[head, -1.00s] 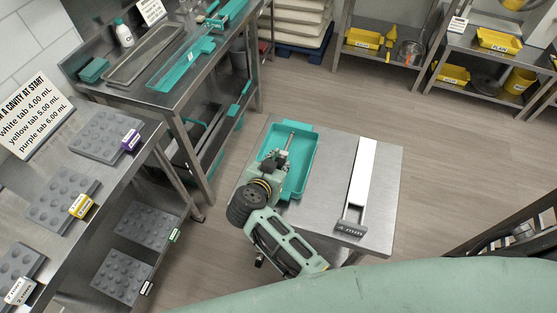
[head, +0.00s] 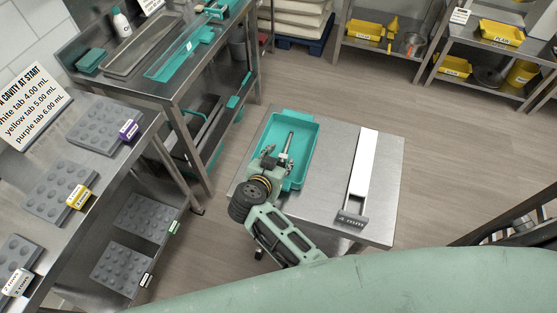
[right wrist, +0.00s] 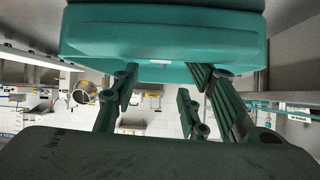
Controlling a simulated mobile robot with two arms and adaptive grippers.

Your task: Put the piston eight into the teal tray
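The teal tray (head: 309,142) lies on a small steel table. The piston eight (head: 290,141), a slim grey metal rod, shows inside the tray's outline, pointing to the far end. My right gripper (head: 278,159) is over the near left part of the tray. Its fingers are spread, one on each side of the rod's near end, and look clear of it. In the right wrist view the fingers (right wrist: 158,95) stand apart with nothing seen between them. Whether the rod lies fully on the tray floor is hard to tell. My left gripper is not in view.
A long white-and-grey piece marked 4 mm (head: 361,175) lies right of the tray on the same table. A steel bench with grey moulds (head: 62,188) stands at left. Shelves with yellow bins (head: 363,31) stand at the back. Open floor lies right of the table.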

